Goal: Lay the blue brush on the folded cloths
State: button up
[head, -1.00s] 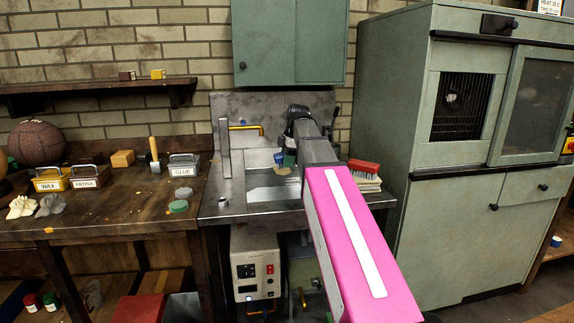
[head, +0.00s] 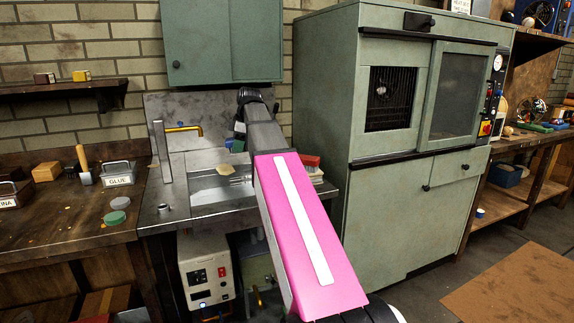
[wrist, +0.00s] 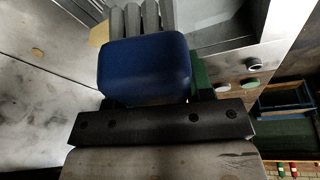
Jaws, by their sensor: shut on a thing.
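The blue brush (wrist: 145,68) fills the middle of the wrist view as a rounded blue block; its bristles cannot be made out. My gripper (wrist: 150,98) is shut on it. In the head view a small blue patch of the brush (head: 237,146) shows over the sink, beside my arm; the arm hides most of the gripper. The folded cloths (head: 317,179) are a pale stack at the sink unit's right end, partly behind my arm. A red brush (head: 311,161) lies on top of them.
The steel sink (head: 205,187) lies under the gripper, with a yellow-handled tap (head: 183,128) at its back. A tall green cabinet (head: 330,110) stands close to the right of the cloths. The bench on the left holds a GLUE box (head: 118,174) and a green disc (head: 114,218).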

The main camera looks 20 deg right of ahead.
jog(key=s+d+r+m+t, duration=0.2)
jog(key=s+d+r+m, duration=0.2)
jog(key=d+r+m, duration=0.55)
jog(key=shift+m+t+h, duration=0.25)
jog(key=shift+t+h, duration=0.05)
jog(key=shift+h, duration=0.2)
jog(key=shift+w+d+f, duration=0.25)
jog(key=shift+d+f, duration=1.4)
jog(key=shift+d, duration=0.3)
jog(key=shift+w+d+f, duration=0.25)
jog(key=shift+d+f, duration=1.45)
jog(key=shift+d, duration=0.25)
jog(key=shift+w+d+f, duration=0.25)
jog(key=shift+d+f, duration=1.4)
jog(key=shift+d, duration=0.3)
jog(key=shift+f, duration=0.35)
jog(key=o, duration=0.8)
jog(key=shift+o, duration=0.2)
jog(key=shift+r, duration=0.25)
jog(key=v, duration=1.2)
jog(key=shift+r, duration=0.1)
